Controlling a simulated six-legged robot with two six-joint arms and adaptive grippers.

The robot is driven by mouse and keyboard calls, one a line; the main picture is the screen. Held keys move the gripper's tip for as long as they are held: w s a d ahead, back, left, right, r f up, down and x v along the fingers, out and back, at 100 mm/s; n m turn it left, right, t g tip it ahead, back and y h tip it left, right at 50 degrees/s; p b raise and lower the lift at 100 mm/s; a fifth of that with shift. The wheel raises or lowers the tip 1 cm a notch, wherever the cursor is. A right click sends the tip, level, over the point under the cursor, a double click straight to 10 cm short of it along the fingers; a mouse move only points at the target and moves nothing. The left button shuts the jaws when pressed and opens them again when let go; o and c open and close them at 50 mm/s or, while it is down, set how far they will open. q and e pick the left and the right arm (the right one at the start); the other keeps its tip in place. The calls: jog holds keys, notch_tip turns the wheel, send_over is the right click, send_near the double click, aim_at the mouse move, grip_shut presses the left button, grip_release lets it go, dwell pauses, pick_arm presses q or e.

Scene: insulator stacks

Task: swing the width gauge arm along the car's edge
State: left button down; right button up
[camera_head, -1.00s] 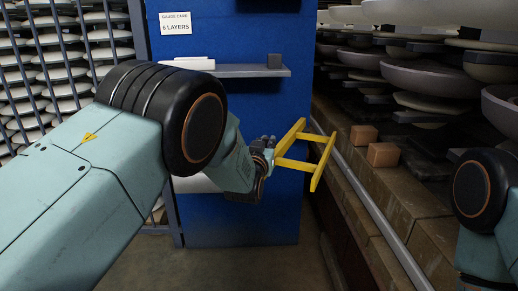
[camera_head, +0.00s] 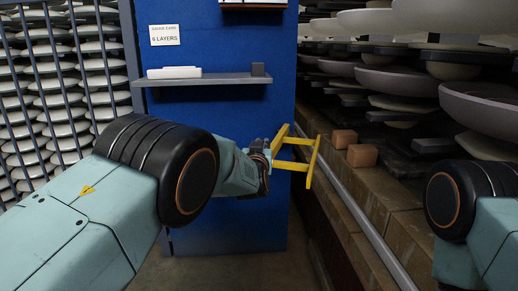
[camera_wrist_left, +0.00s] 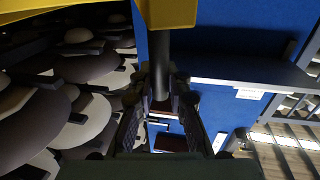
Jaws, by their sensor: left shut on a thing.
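The yellow width gauge (camera_head: 299,158) is an H-like frame, held out to the right in front of the blue panel, its far bar close to the car's edge in the head view. My left gripper (camera_head: 264,160) is shut on it. The left wrist view shows the gauge's yellow part (camera_wrist_left: 168,14) at the top and a dark handle (camera_wrist_left: 160,65) between the fingers. The car's edge (camera_head: 385,216) is a brick ledge with a grey rail along it. Whether the gauge touches it I cannot tell. My right arm shows at the right; its gripper is out of view.
Two small brown blocks (camera_head: 361,155) sit on the car's ledge. Large insulator stacks (camera_head: 482,105) stand behind them. A blue panel (camera_head: 215,125) with a grey shelf (camera_head: 207,80) and a label (camera_head: 164,35) stands ahead. A barred rack of discs (camera_head: 60,95) is at left.

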pick_arm(q)
jog(key=shift+s+f, duration=0.1)
jog(key=shift+f, duration=0.3)
jog(key=c, duration=1.3)
grip_release()
jog(key=shift+r, duration=0.3)
jog(key=shift+r, duration=0.15)
notch_tip(320, 180, up, 10)
jog(key=shift+f, duration=0.1)
